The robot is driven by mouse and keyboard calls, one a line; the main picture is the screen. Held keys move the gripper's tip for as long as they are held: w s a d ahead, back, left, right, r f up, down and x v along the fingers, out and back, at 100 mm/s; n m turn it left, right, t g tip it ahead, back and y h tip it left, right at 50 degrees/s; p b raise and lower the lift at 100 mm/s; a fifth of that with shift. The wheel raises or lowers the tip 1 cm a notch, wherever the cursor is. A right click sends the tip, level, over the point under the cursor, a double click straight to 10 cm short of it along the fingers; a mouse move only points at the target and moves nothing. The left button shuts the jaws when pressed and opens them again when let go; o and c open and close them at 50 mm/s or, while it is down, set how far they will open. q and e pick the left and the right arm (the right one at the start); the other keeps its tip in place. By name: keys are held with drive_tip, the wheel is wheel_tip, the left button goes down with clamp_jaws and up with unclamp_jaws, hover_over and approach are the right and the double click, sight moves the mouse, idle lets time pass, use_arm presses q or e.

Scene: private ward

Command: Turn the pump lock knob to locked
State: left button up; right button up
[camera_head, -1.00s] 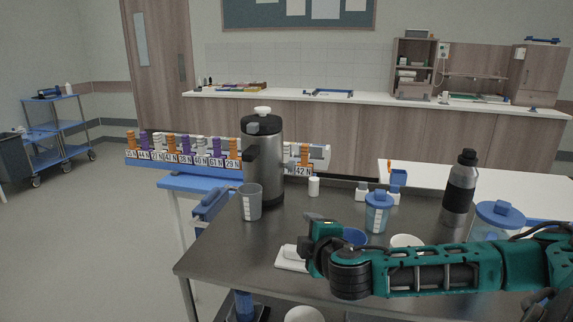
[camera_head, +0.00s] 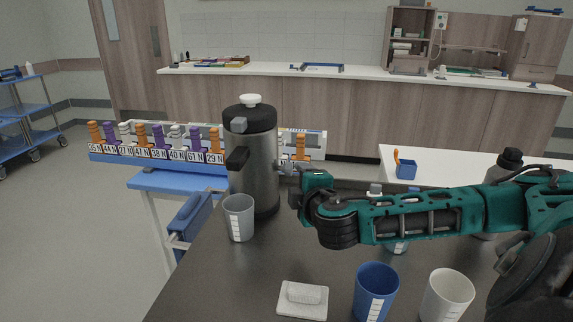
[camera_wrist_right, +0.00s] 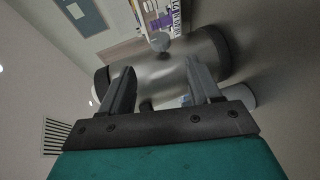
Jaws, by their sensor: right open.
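The steel pump pot (camera_head: 262,165) stands upright on the dark table, with a black lid and a white top button (camera_head: 250,100). A black spout points left. In the right wrist view the pot's steel body (camera_wrist_right: 180,72) lies sideways beyond the fingers. A round grey knob (camera_wrist_right: 160,41) shows against it, probably the lock knob; its setting cannot be read. My right gripper (camera_head: 288,172) is at the pot's right side, its fingers mostly hidden in the head view. In the wrist view the gripper (camera_wrist_right: 158,88) is open, with nothing between its fingertips. My left gripper is not in view.
A soap dish (camera_head: 303,312), a blue cup (camera_head: 376,290) and a white cup (camera_head: 447,297) stand at the front. A numbered rack (camera_head: 150,158) is behind left. The table's front left is clear.

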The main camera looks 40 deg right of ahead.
sight(291, 171)
drive_tip(key=x, duration=1.2)
drive_tip(key=shift+w+d+p, duration=0.1)
drive_tip(key=shift+w+p, duration=0.1)
drive_tip(key=shift+p, duration=0.1)
drive_tip(key=shift+c, duration=0.3)
drive_tip(key=c, duration=0.9)
